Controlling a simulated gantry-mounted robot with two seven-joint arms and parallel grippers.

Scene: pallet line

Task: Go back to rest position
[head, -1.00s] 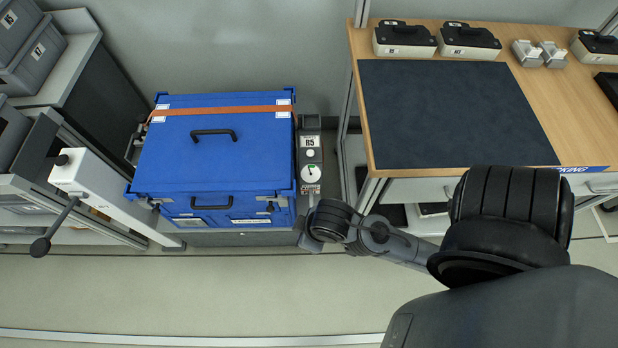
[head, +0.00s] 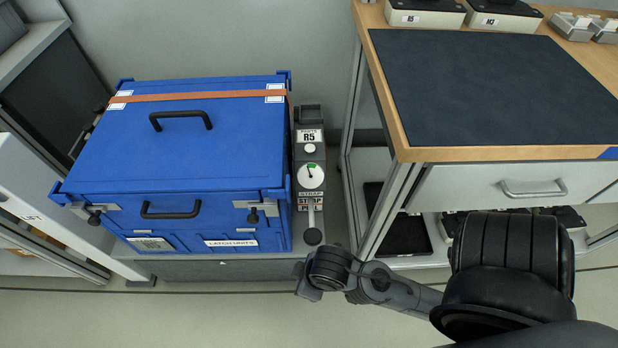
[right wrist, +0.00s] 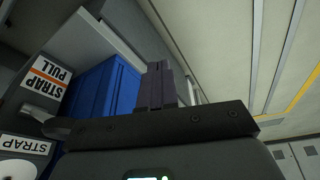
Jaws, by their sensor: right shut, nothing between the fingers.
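My right arm comes in from the lower right of the head view. Its wrist end (head: 328,270) hangs over the floor just in front of the strap control panel (head: 311,138), and its fingers cannot be made out there. In the right wrist view my right gripper (right wrist: 160,84) has its fingers together, with nothing seen between them. The blue case (head: 180,155), which also shows in the right wrist view (right wrist: 103,90), is closed with an orange strap (head: 200,96) across its lid. My left gripper is in neither view.
A lever with a black knob (head: 312,236) hangs at the panel's lower end. A wooden bench (head: 480,154) with a dark mat (head: 490,90) stands at the right. Grey rack parts (head: 30,190) stand at the left. The front floor (head: 180,320) is clear.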

